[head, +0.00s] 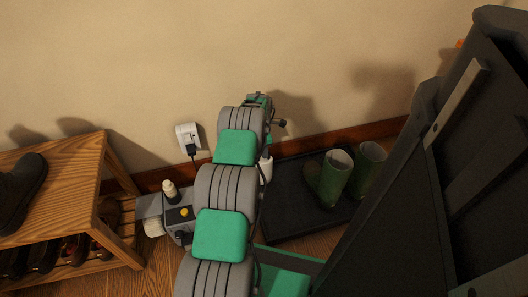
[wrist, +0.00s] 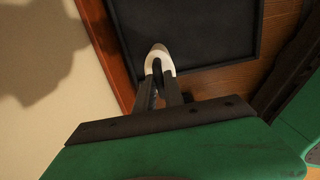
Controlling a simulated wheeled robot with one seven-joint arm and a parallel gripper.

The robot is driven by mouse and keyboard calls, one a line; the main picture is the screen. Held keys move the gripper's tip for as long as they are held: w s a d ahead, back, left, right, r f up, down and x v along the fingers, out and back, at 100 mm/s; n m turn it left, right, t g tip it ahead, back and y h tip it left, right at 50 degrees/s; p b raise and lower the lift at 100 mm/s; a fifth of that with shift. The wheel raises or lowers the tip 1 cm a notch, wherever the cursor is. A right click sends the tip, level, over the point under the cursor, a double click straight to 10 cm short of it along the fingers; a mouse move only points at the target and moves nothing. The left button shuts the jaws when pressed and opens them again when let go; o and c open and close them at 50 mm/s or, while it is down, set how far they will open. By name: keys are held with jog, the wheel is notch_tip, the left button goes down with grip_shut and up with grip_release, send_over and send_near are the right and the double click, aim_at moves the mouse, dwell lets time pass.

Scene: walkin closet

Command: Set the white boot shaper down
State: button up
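The white boot shaper (wrist: 160,55) shows as a rounded white end at my gripper's fingertips in the wrist view. My gripper (wrist: 159,78) has its two dark fingers close together on it, and it appears gripped. In the head view a small white part of the shaper (head: 266,169) shows beside my arm, at the left edge of the black tray (head: 290,222). My arm hides the fingers there. In the wrist view the shaper overlaps the tray (wrist: 190,25) near its lower edge. I cannot tell whether it touches the tray.
Green boots (head: 335,178) stand on the tray's right side. A wooden bench (head: 62,170) with shoes is at left. A grey device (head: 180,212) with a yellow button sits left of my arm, below a wall outlet (head: 188,137). A large dark piece (head: 440,190) blocks the right.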

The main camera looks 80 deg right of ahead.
jog(key=o, duration=0.4)
jog(key=shift+r, duration=0.15)
